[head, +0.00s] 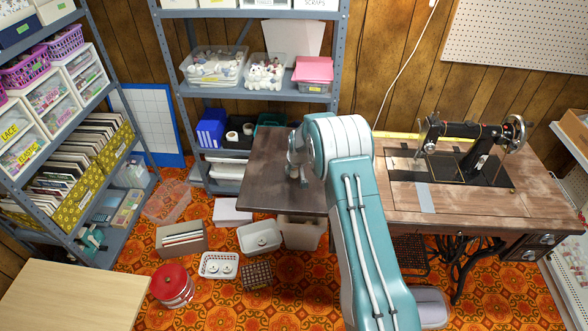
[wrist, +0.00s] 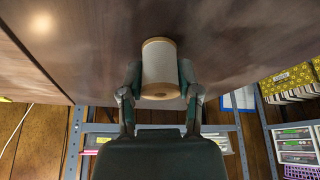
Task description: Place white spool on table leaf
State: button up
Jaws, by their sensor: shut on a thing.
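The white spool (wrist: 160,67), with tan wooden ends, sits between the two fingers of my gripper (wrist: 160,76) in the wrist view. My gripper is shut on it. The dark brown table leaf (head: 262,187) extends left from the sewing table in the head view. My gripper (head: 299,176) is over the leaf's right part, low near its surface. The leaf (wrist: 235,40) fills the background behind the spool in the wrist view. My arm hides part of the leaf and the spool is not clear in the head view. I cannot tell whether the spool touches the leaf.
The sewing machine (head: 470,150) stands on the table (head: 455,203) to the right. A metal shelf (head: 262,93) with bins stands behind the leaf. Bins and a red tin (head: 172,286) are on the floor below. The leaf's left part is clear.

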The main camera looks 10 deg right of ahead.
jog(key=o, duration=0.8)
jog(key=s+a+f+v, duration=0.1)
jog(key=s+v, duration=0.1)
jog(key=v, duration=1)
jog(key=s+a+f+v, duration=0.1)
jog(key=s+v, duration=0.2)
jog(key=v, duration=0.9)
jog(key=s+a+f+v, duration=0.1)
jog(key=s+v, duration=0.1)
jog(key=v, duration=0.9)
jog(key=shift+m+t, duration=0.5)
jog(key=shift+t, duration=0.1)
jog(key=s+r, duration=0.1)
jog(key=s, duration=0.7)
jog(key=s+r, duration=0.1)
jog(key=s, duration=0.7)
jog(key=s+r, duration=0.2)
jog(key=s, duration=0.6)
jog(key=shift+s+a+r, duration=0.15)
jog(key=shift+s, duration=0.25)
